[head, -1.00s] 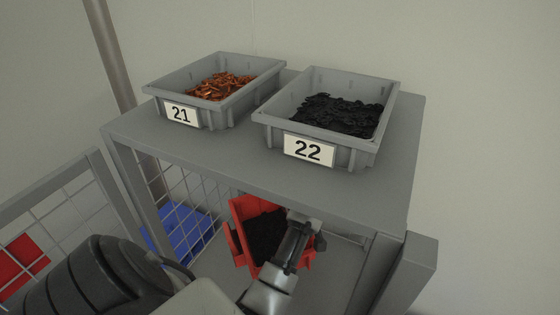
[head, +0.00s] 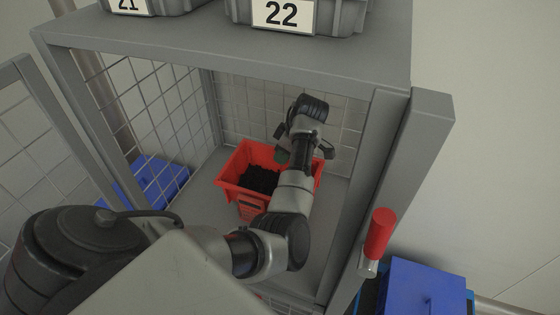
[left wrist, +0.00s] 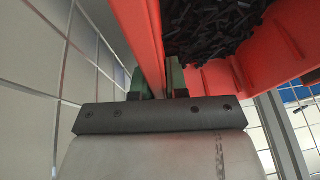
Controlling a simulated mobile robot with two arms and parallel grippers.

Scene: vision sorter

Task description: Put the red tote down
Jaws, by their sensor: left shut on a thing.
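The red tote (head: 230,189) is inside the grey mesh-sided cabinet, roughly upright, with black pieces (head: 260,179) in it. Whether its base touches the cabinet floor I cannot tell. My left arm reaches over its right side in the head view. My left gripper (head: 284,156) is shut on a rim wall of the tote, partly hidden by the wrist. In the left wrist view the green-padded fingers (left wrist: 160,80) straddle the red tote's wall (left wrist: 138,30), with the black pieces beside it. My right gripper is not in view.
The cabinet floor (head: 200,217) is bare around the tote. Mesh walls (head: 160,110) and a right post (head: 375,170) enclose it. Grey bins (head: 345,18) stand on the top. A red handle (head: 380,233) is at the right, above a blue tote (head: 425,288). Another blue tote (head: 160,182) lies left.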

